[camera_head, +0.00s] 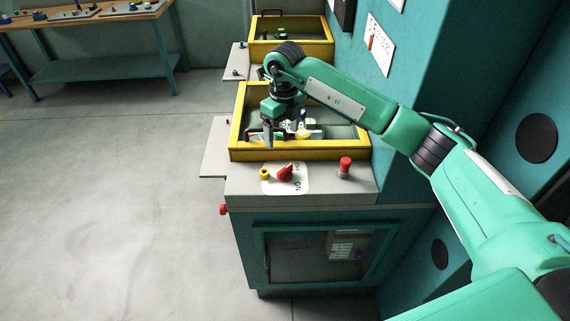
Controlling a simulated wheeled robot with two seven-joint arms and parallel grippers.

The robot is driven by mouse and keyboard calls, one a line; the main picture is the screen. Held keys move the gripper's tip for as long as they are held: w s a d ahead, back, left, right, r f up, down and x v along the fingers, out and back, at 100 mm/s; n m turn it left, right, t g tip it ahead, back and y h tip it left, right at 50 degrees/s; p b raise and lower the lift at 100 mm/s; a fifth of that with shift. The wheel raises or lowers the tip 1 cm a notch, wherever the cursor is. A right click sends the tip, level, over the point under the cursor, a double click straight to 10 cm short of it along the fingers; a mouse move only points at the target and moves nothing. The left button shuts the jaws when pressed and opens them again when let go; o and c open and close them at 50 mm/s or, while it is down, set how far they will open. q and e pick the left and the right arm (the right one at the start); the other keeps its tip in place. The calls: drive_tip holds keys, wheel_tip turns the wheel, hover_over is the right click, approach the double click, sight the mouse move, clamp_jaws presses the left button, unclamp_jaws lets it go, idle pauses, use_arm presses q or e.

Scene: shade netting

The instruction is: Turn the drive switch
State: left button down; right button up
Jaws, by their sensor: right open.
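The drive switch (286,173) is a red rotary knob on a white label plate on the grey top of the near cabinet. Its plate carries lettering that seems to read OFF and ON. My right gripper (286,129) is open, pointing down over the near yellow-framed bay, behind and above the switch and apart from it. It partly hides what lies in the bay. My left gripper is not in view.
A yellow button (264,174) sits left of the switch and a red-topped post (345,166) right of it. The yellow frame (300,155) rises just behind them. A teal wall (440,70) bounds the right; the floor at left is open.

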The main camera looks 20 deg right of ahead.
drive_tip(key=p, duration=0.6)
approach(285, 168)
drive_tip(key=f, duration=0.7)
drive_tip(key=shift+a+f, duration=0.1)
drive_tip(key=shift+a, duration=0.1)
drive_tip(key=shift+f, duration=0.7)
drive_tip(key=c, duration=1)
